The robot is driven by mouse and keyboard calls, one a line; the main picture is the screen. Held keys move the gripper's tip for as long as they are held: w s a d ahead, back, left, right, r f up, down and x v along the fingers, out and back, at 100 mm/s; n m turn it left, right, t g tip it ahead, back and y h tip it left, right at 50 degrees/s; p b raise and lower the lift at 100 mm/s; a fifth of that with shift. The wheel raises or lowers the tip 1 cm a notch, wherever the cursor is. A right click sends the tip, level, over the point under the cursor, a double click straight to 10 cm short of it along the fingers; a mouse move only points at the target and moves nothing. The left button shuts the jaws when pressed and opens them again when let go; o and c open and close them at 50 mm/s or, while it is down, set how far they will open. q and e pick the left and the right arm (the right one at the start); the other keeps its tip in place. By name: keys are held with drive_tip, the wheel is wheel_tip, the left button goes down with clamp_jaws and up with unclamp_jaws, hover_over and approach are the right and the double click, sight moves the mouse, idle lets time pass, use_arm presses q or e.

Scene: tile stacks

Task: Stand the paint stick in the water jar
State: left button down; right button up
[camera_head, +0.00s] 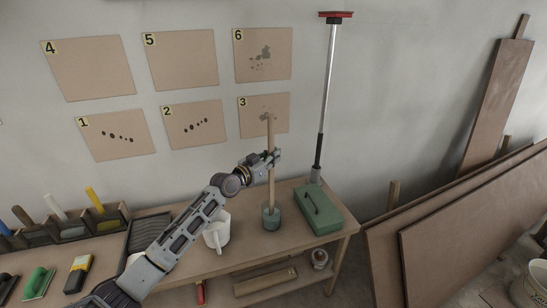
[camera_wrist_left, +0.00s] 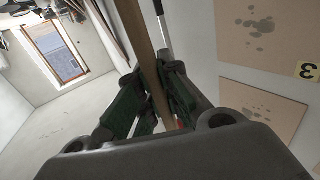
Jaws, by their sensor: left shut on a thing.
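The paint stick (camera_head: 270,185) is a long light-brown wooden rod, close to upright. Its lower end meets the mouth of the water jar (camera_head: 271,220), a small grey-green jar near the right end of the table. Whether the tip is inside the jar or just at its rim is hard to tell. My left gripper (camera_head: 273,158) is shut around the stick at about mid-height, above the jar. In the left wrist view the stick (camera_wrist_left: 139,32) runs between the dark fingers (camera_wrist_left: 158,100). My right gripper is not in view.
A white mug (camera_head: 217,232) stands left of the jar, beside my arm. A green box with a handle (camera_head: 318,208) is close on the jar's right. A red-topped pole (camera_head: 325,95) stands behind it. Tools and bins (camera_head: 70,228) fill the left. Brown boards (camera_head: 470,240) lean at right.

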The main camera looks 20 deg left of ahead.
use_arm(q)
drive_tip(key=c, duration=1.5)
unclamp_jaws()
drive_tip(key=shift+v, duration=6)
